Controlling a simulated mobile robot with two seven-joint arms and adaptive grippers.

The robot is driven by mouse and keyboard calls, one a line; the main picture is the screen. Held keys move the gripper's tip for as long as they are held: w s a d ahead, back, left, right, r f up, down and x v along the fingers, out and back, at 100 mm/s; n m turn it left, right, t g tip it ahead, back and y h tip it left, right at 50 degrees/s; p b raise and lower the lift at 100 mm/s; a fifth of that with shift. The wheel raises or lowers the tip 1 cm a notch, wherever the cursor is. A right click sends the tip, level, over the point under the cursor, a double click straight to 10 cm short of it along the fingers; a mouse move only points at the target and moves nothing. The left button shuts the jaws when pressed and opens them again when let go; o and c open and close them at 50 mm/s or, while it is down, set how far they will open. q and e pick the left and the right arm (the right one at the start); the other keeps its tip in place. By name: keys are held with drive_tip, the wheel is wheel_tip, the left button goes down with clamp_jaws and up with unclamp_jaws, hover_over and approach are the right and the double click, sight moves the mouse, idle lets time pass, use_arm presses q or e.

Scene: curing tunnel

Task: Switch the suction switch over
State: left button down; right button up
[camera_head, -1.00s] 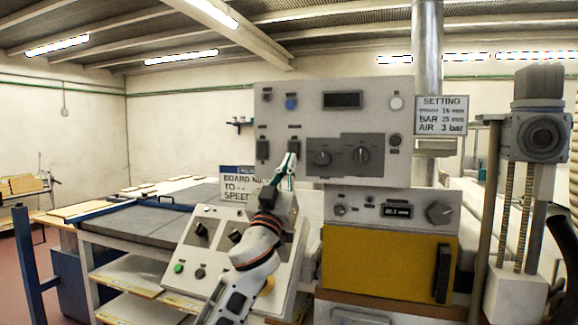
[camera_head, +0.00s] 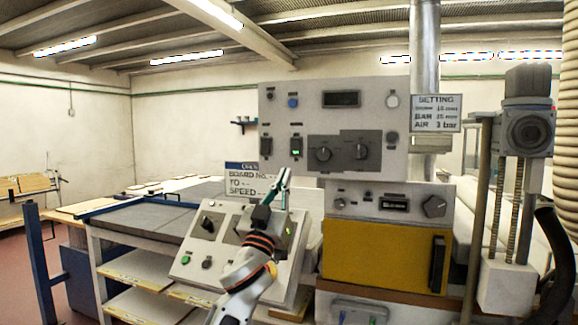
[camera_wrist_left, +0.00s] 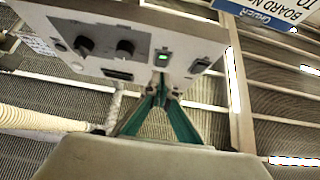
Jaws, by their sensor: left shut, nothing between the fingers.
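Two dark rocker switches sit side by side low on the left of the grey upper panel (camera_head: 338,98). The left rocker (camera_head: 265,146) is dark. The right rocker (camera_head: 296,146) glows green; its lit face also shows in the left wrist view (camera_wrist_left: 162,57), just beyond the fingertips. Their labels are too small to read, so I cannot tell which is marked suction. My left gripper (camera_head: 285,174), with green fingers, is shut and empty, just below the lit rocker and apparently clear of the panel. Its fingertips meet in the wrist view (camera_wrist_left: 160,78). My right gripper is not in view.
A sloped console (camera_head: 202,262) with knobs and buttons stands below the gripper. A board sign (camera_head: 250,180) hangs behind it. A yellow-fronted box (camera_head: 380,258) is below the upper panel. A ribbed hose (camera_head: 568,120) and motor column (camera_head: 525,140) stand at right.

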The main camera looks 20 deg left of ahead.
use_arm(q)
drive_tip(key=s+f, duration=0.1)
drive_tip(key=f, duration=0.1)
drive_tip(key=s+f, duration=0.2)
drive_tip(key=shift+s+a+f, duration=0.15)
drive_tip(key=shift+a+f, duration=0.05)
drive_tip(key=shift+f, duration=0.15)
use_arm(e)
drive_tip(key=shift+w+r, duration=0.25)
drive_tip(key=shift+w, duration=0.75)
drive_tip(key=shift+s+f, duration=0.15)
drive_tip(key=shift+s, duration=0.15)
